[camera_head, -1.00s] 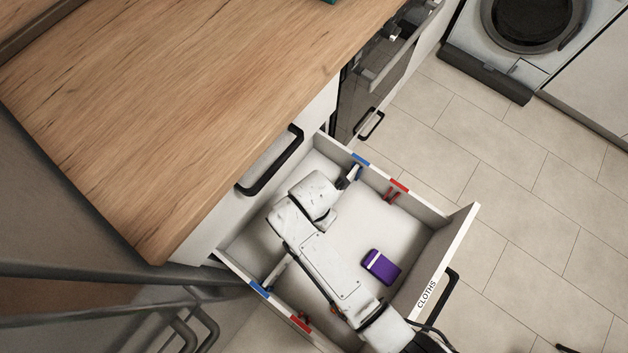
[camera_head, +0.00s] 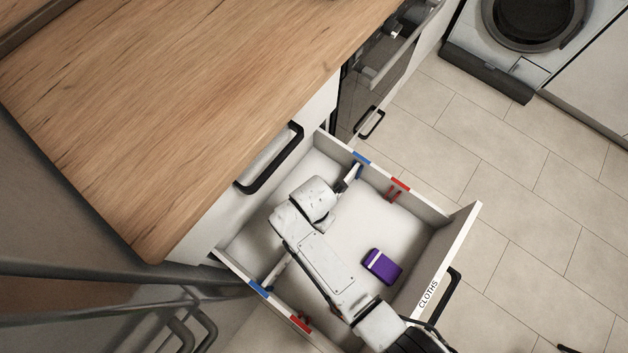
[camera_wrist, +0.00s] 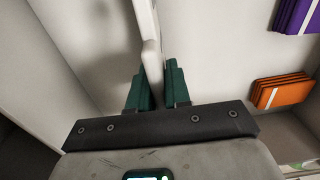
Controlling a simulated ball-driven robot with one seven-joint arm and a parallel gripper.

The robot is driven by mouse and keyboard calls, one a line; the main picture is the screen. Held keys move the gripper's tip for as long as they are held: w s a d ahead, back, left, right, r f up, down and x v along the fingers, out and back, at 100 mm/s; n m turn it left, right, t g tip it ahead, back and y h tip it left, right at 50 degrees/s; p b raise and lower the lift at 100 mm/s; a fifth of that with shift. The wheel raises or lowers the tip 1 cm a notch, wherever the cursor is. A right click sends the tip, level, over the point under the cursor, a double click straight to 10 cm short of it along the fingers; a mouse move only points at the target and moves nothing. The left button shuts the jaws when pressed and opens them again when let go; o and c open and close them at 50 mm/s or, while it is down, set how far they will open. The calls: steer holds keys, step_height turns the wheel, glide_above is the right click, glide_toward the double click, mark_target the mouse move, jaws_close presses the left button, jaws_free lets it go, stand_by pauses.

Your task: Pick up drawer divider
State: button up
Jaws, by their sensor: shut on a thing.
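The drawer divider is a thin white panel across the open drawer (camera_head: 424,238). In the head view its far end (camera_head: 355,174) shows near the upper blue mark and its near end (camera_head: 278,270) near the lower blue mark. My arm hides its middle. In the wrist view the divider (camera_wrist: 150,50) runs upright between the green fingers of my gripper (camera_wrist: 160,78), which is shut on it. My gripper's fingers are mostly hidden in the head view. I cannot tell whether the divider is clear of the drawer floor.
A folded purple cloth (camera_head: 382,266) lies in the drawer's front part; it also shows in the wrist view (camera_wrist: 297,15), near a folded orange cloth (camera_wrist: 283,91). Red marks (camera_head: 400,185) sit on the drawer rims, forward of the blue ones. The wooden worktop (camera_head: 180,100) overhangs the drawer's back.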

jaws_close()
steer(key=shift+r, duration=0.55)
step_height(320, 180, up, 19)
steer(key=p, duration=0.6)
steer(key=shift+f, duration=0.1)
